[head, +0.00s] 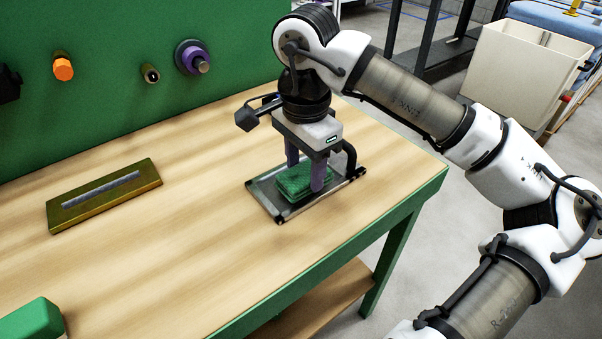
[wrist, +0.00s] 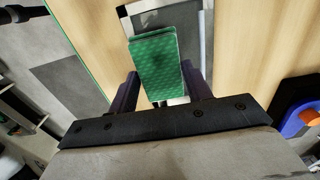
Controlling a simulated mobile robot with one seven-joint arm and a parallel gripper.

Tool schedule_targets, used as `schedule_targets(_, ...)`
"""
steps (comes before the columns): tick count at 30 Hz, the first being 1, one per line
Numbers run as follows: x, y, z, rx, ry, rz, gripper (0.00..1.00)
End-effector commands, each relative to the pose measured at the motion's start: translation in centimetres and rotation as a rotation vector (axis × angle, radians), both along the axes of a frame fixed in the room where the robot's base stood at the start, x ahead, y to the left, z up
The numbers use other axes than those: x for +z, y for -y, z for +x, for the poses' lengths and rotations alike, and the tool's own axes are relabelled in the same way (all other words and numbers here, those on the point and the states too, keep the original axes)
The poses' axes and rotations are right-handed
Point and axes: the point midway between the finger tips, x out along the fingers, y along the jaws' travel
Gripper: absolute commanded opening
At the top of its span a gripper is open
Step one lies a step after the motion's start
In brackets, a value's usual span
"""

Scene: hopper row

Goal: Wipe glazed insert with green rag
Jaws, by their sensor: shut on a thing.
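The green rag (head: 294,182) is a folded, patterned pad. My gripper (head: 305,174) points down with its two purple fingers on either side of the rag, shut on it. In the wrist view the rag (wrist: 155,66) shows between the fingers. The glazed insert (head: 267,199) appears to be the flat, dark-framed panel under the rag, lying on the bench near its right end. In the wrist view its pale frame (wrist: 127,24) and grey pane show behind the rag. The rag hides part of the pane. I cannot tell whether the rag touches it.
A brass-coloured block (head: 104,195) with a grey slot lies on the wooden bench (head: 190,230) to the left. A green object (head: 32,320) is at the near left corner. Knobs (head: 63,68) stick out of the green back panel. The bench middle is clear.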

Motion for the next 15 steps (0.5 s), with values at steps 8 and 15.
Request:
schedule_targets(8, 0.1, 2.0, 1.3, 0.002, -0.001, 0.001, 0.24)
schedule_targets(15, -0.1, 2.0, 1.3, 0.002, 0.001, -0.001, 0.24)
